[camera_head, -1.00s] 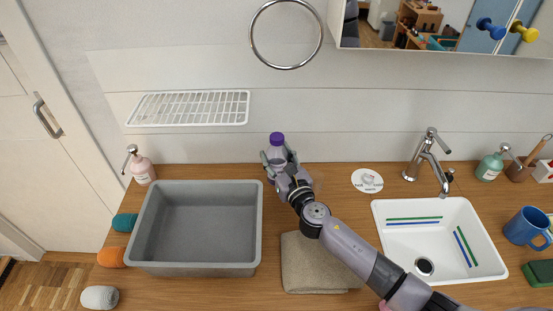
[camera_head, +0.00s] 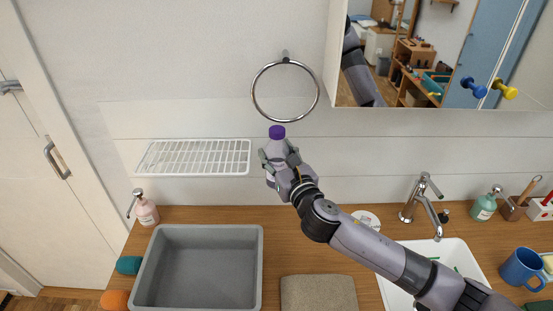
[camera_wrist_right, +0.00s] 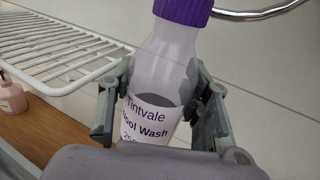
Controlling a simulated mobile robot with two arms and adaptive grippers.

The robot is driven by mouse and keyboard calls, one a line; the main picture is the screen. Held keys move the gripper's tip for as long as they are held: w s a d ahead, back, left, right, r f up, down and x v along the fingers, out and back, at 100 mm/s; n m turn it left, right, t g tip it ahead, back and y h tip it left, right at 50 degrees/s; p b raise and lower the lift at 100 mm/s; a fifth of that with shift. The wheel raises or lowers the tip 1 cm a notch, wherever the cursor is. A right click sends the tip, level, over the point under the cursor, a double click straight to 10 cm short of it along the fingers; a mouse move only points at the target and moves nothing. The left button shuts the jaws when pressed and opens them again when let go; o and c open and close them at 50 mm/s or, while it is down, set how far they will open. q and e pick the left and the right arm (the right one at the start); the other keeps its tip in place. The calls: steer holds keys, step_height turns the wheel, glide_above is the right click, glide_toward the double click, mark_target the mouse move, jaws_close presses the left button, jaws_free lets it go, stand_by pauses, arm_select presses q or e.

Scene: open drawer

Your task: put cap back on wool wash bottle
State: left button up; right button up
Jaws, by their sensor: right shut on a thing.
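The wool wash bottle (camera_head: 271,158) is pale and translucent, with a white label that reads "Tintvale Wool Wash" in the right wrist view (camera_wrist_right: 152,115). A purple cap (camera_head: 277,132) sits on its top and also shows at the top of the wrist view (camera_wrist_right: 183,10). My right gripper (camera_head: 280,158) is shut on the bottle's body, one finger on each side. It holds the bottle close to upright, above the counter and in front of the wall. The bottle's lower part is hidden by the gripper. My left gripper is not in view.
A white wire shelf (camera_head: 196,143) is on the wall left of the bottle, and a metal ring (camera_head: 255,98) hangs just above it. A grey basin (camera_head: 150,262), a folded towel (camera_head: 318,293), a pink soap bottle (camera_head: 147,213) and a sink with a tap (camera_head: 421,200) are below.

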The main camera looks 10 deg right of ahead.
steer(key=o, duration=0.8)
jaws_close()
steer(key=s+d+f+h+b, duration=0.1)
steer(key=s+f, duration=0.3)
steer(key=s, duration=0.3)
steer(key=s+f+b, duration=0.1)
steer(key=s+f, duration=0.3)
steer(key=s, duration=0.3)
steer(key=s+d+m+h+b, duration=0.1)
steer(key=s+d, duration=0.1)
steer(key=s, duration=0.4)
steer(key=s+d+f+m+h, duration=0.1)
steer(key=s+d, duration=0.2)
steer(key=s, duration=0.4)
steer(key=shift+b, duration=0.4)
